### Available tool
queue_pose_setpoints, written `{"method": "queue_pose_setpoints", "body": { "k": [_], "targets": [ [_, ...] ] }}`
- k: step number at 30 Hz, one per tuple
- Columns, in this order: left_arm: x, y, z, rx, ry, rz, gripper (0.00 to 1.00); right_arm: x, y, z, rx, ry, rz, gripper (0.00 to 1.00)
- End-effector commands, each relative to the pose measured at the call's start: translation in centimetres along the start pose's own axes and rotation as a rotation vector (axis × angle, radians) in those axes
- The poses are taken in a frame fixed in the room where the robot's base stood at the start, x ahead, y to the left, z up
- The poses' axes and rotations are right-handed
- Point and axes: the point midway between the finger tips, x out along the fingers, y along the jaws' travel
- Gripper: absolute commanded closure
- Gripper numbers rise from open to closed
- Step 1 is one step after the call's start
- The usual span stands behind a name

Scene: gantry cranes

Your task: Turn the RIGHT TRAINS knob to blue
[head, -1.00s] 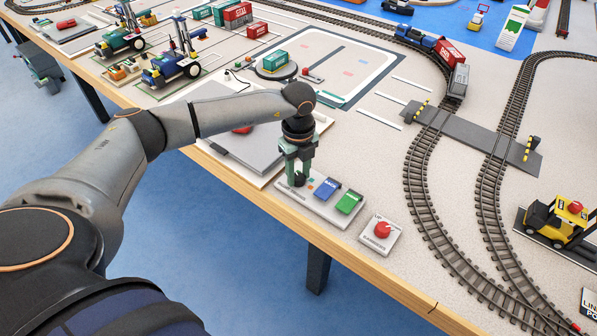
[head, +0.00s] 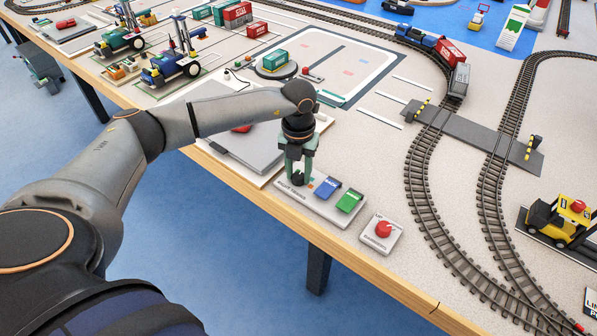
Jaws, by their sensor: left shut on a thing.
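The RIGHT TRAINS panel (head: 318,208) is a light grey plate near the table's front edge. It has a blue block (head: 326,189) and a green block (head: 349,201) on it, and a small orange mark shows beside the gripper. My left gripper (head: 299,181) points straight down over the panel's left end. It is shut on the knob there, which its fingers hide almost wholly. I cannot tell which colour the knob points to. My right gripper is not in view.
A small panel with a red knob (head: 383,230) stands to the right. Train tracks (head: 432,205) with a grey crossing (head: 470,135) lie beyond. A yellow forklift (head: 560,220) stands at far right. A grey plate (head: 232,145) lies under my left forearm.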

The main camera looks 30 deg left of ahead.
Motion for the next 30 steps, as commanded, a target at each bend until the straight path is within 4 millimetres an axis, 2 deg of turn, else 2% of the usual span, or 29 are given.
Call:
{"method": "queue_pose_setpoints", "body": {
  "k": [12,27,28,30],
  "targets": [
    [-0.08,0.03,0.06,0.161,-0.002,0.0,1.0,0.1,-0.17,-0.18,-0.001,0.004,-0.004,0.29],
    [-0.1,0.03,0.07,0.176,-0.002,0.0,1.0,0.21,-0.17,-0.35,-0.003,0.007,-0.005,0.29],
    [-0.1,0.03,0.07,0.176,-0.002,0.0,0.57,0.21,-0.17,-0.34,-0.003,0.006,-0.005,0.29],
    [-0.09,0.03,0.06,0.175,-0.002,0.0,0.49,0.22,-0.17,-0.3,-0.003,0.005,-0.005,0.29]
  ]
}}
